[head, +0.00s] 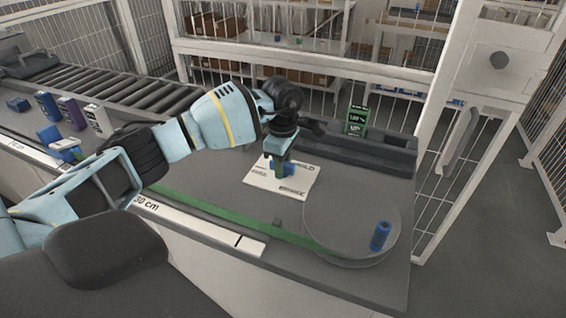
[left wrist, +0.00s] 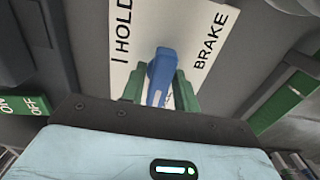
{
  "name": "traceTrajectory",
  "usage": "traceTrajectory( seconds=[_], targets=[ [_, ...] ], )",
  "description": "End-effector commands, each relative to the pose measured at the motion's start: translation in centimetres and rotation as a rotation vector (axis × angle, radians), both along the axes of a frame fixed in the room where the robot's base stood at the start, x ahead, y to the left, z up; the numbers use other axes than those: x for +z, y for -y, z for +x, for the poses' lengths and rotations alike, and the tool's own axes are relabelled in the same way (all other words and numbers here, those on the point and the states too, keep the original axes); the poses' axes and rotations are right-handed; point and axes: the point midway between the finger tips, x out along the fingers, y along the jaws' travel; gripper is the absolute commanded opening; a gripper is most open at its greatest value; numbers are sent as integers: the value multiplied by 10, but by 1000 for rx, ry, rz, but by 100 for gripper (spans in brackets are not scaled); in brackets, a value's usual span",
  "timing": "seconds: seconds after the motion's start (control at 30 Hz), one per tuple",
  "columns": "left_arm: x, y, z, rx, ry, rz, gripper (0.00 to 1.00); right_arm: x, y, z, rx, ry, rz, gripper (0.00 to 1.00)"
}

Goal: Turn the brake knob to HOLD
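The blue brake knob (head: 275,169) stands on a white plate (head: 303,186) lettered HOLD and BRAKE. My left gripper (head: 284,172) is down over the plate. In the left wrist view the knob (left wrist: 160,74) stands between the two green fingers (left wrist: 161,88), slightly slanted to them. The left finger is close against it, and a narrow strip of white plate shows beside the right finger. The HOLD word with a tick mark is left of the knob there, and BRAKE is to the right. The knob's base is partly hidden. My right gripper is in neither view.
A round turntable (head: 345,232) with a blue cylinder (head: 380,236) is at the front right. A roller conveyor (head: 130,92) and several small boxes are at the left. A white post (head: 470,130) rises at right.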

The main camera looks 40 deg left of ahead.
Motion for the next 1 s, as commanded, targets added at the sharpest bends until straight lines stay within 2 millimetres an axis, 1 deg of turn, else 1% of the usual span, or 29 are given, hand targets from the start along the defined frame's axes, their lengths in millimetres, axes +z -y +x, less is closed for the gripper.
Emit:
traceTrajectory(
  seconds=[0.03, 0.1, 0.47, 0.57, 1.0],
  targets=[
    [0, 0, 0, 0, 0, 0, 24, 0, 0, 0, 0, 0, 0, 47],
    [0, 0, 0, 0, 0, 0, 18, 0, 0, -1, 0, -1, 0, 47],
    [0, 0, 0, -1, 0, 0, 18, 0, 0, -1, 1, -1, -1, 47],
    [0, 0, 0, -30, 0, 0, 18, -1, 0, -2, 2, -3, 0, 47],
    [-1, 0, 0, -501, 0, 1, 18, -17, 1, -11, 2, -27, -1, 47]
  ],
)
